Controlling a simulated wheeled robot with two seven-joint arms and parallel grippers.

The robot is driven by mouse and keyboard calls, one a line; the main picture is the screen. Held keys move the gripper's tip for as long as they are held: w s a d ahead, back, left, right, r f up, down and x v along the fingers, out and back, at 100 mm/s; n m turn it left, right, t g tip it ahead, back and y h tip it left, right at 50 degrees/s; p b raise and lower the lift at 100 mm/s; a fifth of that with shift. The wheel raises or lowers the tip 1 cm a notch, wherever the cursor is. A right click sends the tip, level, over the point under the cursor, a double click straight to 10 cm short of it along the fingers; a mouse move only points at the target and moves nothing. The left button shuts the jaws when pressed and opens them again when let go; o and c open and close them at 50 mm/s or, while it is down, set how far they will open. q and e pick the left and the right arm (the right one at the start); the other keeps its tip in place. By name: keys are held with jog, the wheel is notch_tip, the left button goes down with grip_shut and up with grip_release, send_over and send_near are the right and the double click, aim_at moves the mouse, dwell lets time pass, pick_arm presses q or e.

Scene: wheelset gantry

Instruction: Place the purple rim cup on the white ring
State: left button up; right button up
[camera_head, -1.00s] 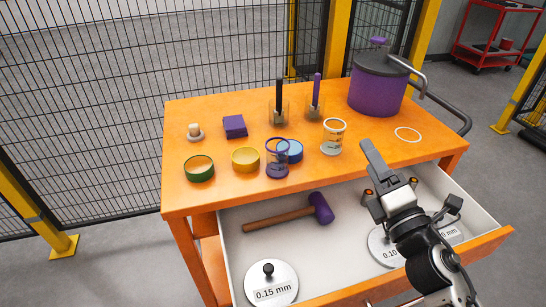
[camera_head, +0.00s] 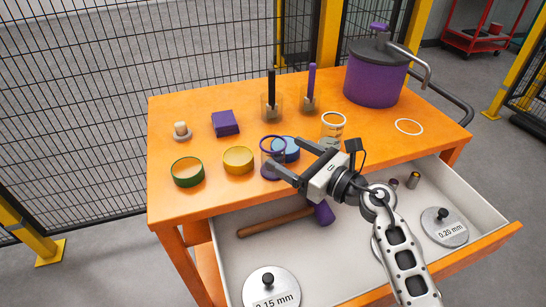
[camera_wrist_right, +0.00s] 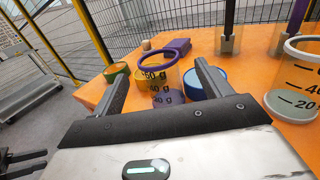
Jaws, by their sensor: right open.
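The purple rim cup (camera_head: 270,163) is a clear cup near the table's front edge, marked in grams in the right wrist view (camera_wrist_right: 161,84). The white ring (camera_head: 409,127) lies flat and empty on the right side of the table. My right gripper (camera_head: 284,156) is open, with its fingers pointing at the cup. In the right wrist view the cup appears between the two fingertips (camera_wrist_right: 160,67); I see no clear contact. My arm hides none of the ring. My left gripper does not show in the head view.
A white-rimmed cup (camera_head: 333,125), a blue bowl (camera_head: 288,150) and a yellow bowl (camera_head: 238,161) stand close to the purple rim cup. A purple pot (camera_head: 372,83) stands behind the ring. The open drawer (camera_head: 470,188) holds a hammer (camera_head: 275,222) and weights.

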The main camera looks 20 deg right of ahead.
aim_at(263, 139)
jog(key=x, duration=0.3)
jog(key=p+x, duration=0.1)
jog(key=x, duration=0.1)
jog(key=shift+w+a+r, duration=0.2)
jog(key=shift+w+a, duration=0.05)
jog(key=shift+w, duration=0.05)
jog(key=c, duration=1.1)
jog(key=shift+c, duration=0.2)
